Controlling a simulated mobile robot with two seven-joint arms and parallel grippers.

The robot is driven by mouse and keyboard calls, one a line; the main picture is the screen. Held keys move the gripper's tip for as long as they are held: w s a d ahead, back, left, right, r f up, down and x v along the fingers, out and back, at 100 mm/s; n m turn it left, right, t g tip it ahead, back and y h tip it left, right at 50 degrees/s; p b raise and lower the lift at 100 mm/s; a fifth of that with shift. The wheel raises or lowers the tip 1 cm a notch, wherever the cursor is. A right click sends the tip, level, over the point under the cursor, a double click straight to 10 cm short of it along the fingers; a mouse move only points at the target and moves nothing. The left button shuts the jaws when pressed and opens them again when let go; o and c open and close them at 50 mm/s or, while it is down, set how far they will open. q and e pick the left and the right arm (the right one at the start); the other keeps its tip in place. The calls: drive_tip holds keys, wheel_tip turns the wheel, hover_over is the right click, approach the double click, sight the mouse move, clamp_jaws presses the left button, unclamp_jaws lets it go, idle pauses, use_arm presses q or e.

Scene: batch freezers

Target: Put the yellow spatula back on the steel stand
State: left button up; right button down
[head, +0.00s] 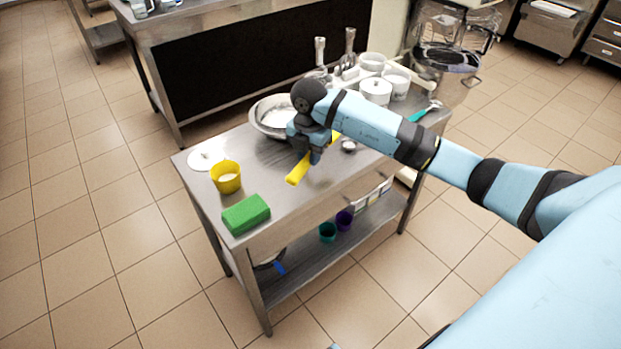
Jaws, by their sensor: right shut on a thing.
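My right gripper (314,160) reaches over the steel table and is shut on the yellow spatula (297,174). The spatula's yellow end sticks out toward the table's front edge, and a bit of yellow shows behind the gripper; the rest is hidden by the gripper and wrist. I cannot tell whether the spatula touches the tabletop. Upright steel utensils (350,46) stand at the back of the table, partly behind my arm; I cannot clearly make out the steel stand there. My left gripper is out of view.
On the table (285,205) are a green sponge (246,214), a yellow cup (226,178), a white disc (206,157), a steel bowl (262,122) beside my gripper, white pots (376,91) and a teal-handled utensil (421,114). Green and purple cups (344,219) stand on the lower shelf.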

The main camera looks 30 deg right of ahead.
hover_over(309, 187)
wheel_tip(309, 187, down, 5)
drive_tip(key=shift+r, duration=0.1)
drive_tip(key=shift+f, duration=2.05)
drive_tip(key=shift+f, duration=0.15)
drive_tip(key=c, duration=0.9)
unclamp_jaws()
drive_tip(key=shift+c, duration=0.2)
